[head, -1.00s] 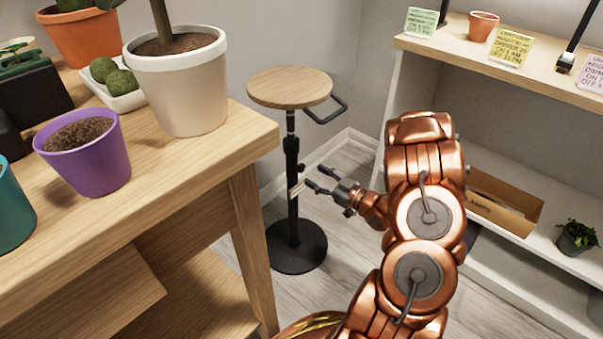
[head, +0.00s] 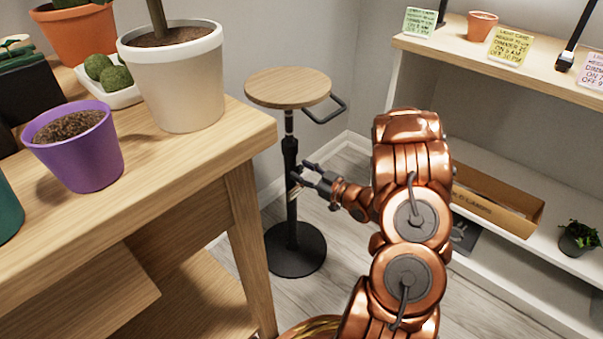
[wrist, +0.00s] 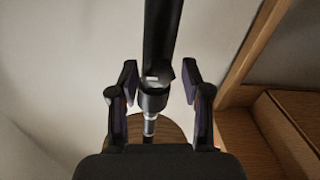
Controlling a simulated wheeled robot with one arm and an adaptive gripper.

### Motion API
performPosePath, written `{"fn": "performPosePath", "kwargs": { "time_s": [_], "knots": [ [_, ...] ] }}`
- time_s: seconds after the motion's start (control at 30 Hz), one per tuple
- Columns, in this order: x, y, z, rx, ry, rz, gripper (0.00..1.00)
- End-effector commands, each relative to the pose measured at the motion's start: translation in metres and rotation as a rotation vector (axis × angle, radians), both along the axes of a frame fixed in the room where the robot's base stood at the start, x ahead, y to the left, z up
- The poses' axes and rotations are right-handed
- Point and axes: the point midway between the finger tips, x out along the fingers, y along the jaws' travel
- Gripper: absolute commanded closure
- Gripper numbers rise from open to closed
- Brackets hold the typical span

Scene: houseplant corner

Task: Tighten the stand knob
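The stand has a round wooden top (head: 288,88), a black column (head: 291,215) and a round black base (head: 296,252). My gripper (head: 301,176) is beside the column at mid-height, below the top. In the wrist view my gripper (wrist: 160,76) is open, with one finger on each side of the column (wrist: 162,35) and a gap to both. A dark, rounded collar or knob (wrist: 152,100) shows between the fingers, beside the silver rod (wrist: 150,127). I cannot tell the knob clearly from the collar. In the head view my gripper covers that area.
A wooden table (head: 180,185) with a purple pot (head: 80,150) and a cream pot (head: 178,85) stands left of the stand. A white shelf (head: 520,270) with a cardboard box (head: 490,205) is on the right. A loop handle (head: 328,112) juts from the stand's top.

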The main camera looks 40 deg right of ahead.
Motion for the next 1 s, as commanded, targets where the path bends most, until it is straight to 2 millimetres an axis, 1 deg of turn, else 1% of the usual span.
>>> {"fn": "performPosePath", "kwargs": {
  "time_s": [0.03,0.07,0.4,0.47,0.5,0.6,0.77,1.0],
  "knots": [
    [0.0000,0.0000,0.0000,0.000,0.000,0.000,0.60],
    [0.0000,0.0000,0.0000,0.000,0.000,0.000,0.63],
    [-0.0001,0.0004,-0.0001,0.000,0.000,0.001,0.99],
    [-0.0001,0.0005,0.0000,0.000,0.000,0.001,1.00],
    [0.0002,0.0086,0.0001,0.001,0.000,0.003,1.00],
    [-0.0005,0.0043,0.0002,0.006,0.002,0.005,1.00],
    [-0.0010,0.0032,0.0014,0.035,0.011,0.007,1.00],
    [-0.0012,0.0028,0.0045,0.150,0.039,0.007,1.00]
  ]
}}
